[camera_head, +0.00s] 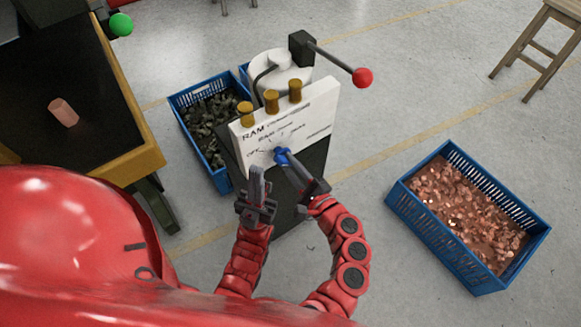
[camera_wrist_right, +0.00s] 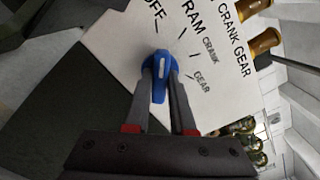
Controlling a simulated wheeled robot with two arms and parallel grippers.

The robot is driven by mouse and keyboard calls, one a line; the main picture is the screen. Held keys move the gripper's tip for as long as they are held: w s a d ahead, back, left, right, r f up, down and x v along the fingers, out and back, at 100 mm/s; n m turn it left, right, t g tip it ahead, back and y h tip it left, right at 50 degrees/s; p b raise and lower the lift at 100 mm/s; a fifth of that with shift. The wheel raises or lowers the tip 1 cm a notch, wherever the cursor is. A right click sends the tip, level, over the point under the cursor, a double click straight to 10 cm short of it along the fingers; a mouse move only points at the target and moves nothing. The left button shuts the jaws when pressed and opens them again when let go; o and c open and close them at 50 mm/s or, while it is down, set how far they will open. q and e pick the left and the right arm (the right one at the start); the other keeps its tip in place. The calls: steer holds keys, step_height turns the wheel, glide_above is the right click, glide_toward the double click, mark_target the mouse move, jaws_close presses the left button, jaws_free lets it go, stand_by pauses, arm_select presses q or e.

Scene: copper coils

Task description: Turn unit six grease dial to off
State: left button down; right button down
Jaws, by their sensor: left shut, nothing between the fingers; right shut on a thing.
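A blue dial (camera_head: 282,156) sits on the lower part of a white panel (camera_head: 318,112) lettered with OFF, RAM and CRANK GEAR. In the right wrist view, the dial (camera_wrist_right: 160,67) is between the two fingers of my right gripper (camera_wrist_right: 165,85), which is shut on it. The dial's white line runs roughly up and down in that view, its upper end towards the OFF side; the exact setting is hard to tell. In the head view, my right gripper (camera_head: 290,162) reaches the dial from the lower right. My left gripper (camera_head: 257,176) is shut and empty, left of the dial.
Brass-coloured cups (camera_head: 271,101) line the panel's top. A red-knobbed lever (camera_head: 362,77) juts out right. A blue crate of dark pieces (camera_head: 179,98) stands left, a blue crate of copper bits (camera_head: 394,199) right. A dark-topped yellow table (camera_head: 139,164) is at left.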

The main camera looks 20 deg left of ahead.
steer(key=shift+n+b, duration=0.4)
steer(key=shift+n, duration=0.4)
steer(key=c, duration=0.8)
jaws_free()
steer(key=shift+o, duration=0.2)
steer(key=shift+s, duration=0.1)
steer(key=b+v, duration=0.3)
steer(key=v, duration=1.4)
